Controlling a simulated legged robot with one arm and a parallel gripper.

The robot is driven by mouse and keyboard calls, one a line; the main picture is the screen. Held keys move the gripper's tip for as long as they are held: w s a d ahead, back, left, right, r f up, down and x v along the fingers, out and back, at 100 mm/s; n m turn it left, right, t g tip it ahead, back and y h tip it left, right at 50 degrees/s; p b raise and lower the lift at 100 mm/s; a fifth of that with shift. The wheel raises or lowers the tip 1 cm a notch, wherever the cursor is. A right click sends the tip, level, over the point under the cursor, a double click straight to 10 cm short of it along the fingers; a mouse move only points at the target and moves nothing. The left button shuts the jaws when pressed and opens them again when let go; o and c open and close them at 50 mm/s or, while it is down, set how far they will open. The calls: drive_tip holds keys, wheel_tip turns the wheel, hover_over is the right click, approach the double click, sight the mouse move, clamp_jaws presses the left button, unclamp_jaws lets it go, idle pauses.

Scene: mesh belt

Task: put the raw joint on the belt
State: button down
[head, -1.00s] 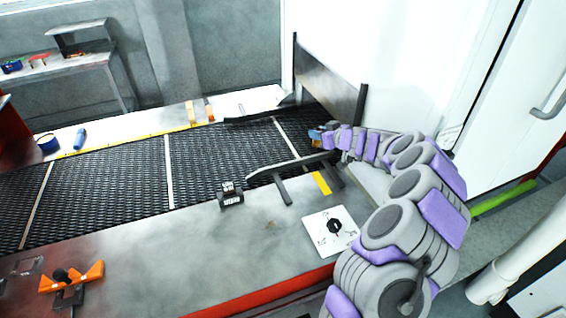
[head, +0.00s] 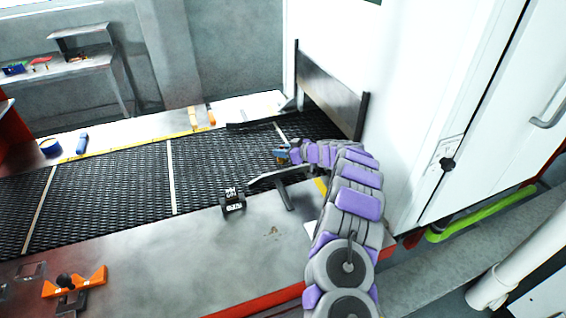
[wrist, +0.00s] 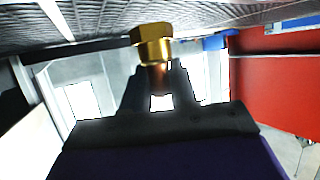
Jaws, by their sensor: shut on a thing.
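The raw joint (wrist: 153,44) shows in the wrist view as a brass hex fitting with a short copper-coloured part below it. My gripper (wrist: 160,88) is shut on the copper part, and the brass end sticks out past the fingertips. In the head view my gripper (head: 283,154) is over the right part of the mesh belt (head: 110,190), just behind the curved guide rail. The joint is too small to make out clearly there. Whether it touches the mesh cannot be told.
The curved metal guide rail (head: 270,178) stands at the belt's near edge, close to my gripper. A small black counter block (head: 232,200) and an orange fixture (head: 75,288) sit on the near ledge. The belt left of my gripper is clear.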

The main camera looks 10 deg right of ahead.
sight(285, 160)
drive_tip(key=shift+a+f, duration=0.3)
drive_tip(key=shift+f, duration=0.15)
wheel_tip(285, 160, down, 3)
drive_tip(key=shift+d+f, duration=0.15)
drive_tip(key=shift+f, duration=0.05)
drive_tip(key=shift+d, duration=0.25)
drive_tip(key=shift+b, duration=0.35)
drive_tip(key=c, duration=1.4)
unclamp_jaws()
drive_tip(key=shift+f, duration=0.1)
drive_tip(key=o, duration=0.5)
drive_tip(key=shift+a, duration=0.25)
drive_tip(key=shift+d, duration=0.1)
